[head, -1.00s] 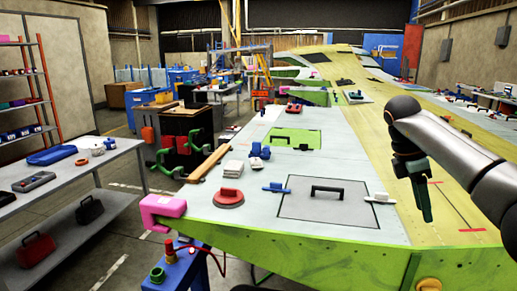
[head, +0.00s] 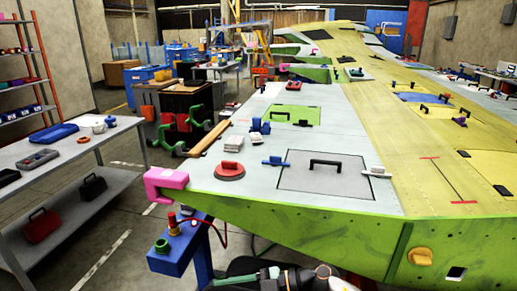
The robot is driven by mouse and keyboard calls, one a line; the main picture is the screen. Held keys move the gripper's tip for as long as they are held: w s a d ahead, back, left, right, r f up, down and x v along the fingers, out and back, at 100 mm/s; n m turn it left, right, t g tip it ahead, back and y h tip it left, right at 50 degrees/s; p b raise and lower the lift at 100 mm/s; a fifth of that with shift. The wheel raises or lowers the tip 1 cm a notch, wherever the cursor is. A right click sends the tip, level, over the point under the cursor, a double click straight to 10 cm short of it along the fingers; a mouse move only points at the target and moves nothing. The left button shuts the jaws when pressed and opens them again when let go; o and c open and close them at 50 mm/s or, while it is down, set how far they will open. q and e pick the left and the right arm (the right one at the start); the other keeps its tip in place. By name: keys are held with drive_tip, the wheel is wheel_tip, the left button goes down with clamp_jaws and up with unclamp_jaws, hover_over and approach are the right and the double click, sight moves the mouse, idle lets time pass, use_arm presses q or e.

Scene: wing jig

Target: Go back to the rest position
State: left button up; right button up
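My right gripper (head: 247,279) shows at the bottom edge of the head view, low in front of the wing's near green edge. Its green fingers point left and its dark body and part of the arm lie to their right. The fingers are seen nearly edge-on, so I cannot tell whether they are open or shut. No held object can be made out. My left gripper is not in view. The wing (head: 250,195) fills the middle and right, with its green front edge facing me.
On the wing are a grey panel with a black handle (head: 322,182), a red round tool (head: 230,171) and a pink clamp (head: 165,182) at the near left corner. A blue post (head: 180,248) stands below it. A grey table (head: 65,158) with trays is at left, with floor between.

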drive_tip(key=s+d+f+m+t+h, duration=0.3)
drive_tip(key=d+f+m+t+h, duration=0.55)
drive_tip(key=d+m+t, duration=0.8)
drive_tip(key=s+d+f+m+g+h, duration=0.2)
drive_tip(key=s+d+f+m+g, duration=0.1)
drive_tip(key=s+f, duration=0.3)
drive_tip(key=s+d+f+m+g+h, duration=0.2)
drive_tip(key=s+f, duration=0.4)
drive_tip(key=s, duration=0.4)
drive_tip(key=shift+d+f+m+g+h, duration=0.35)
drive_tip(key=shift+d+m+g, duration=0.3)
drive_tip(key=shift+d+g, duration=0.35)
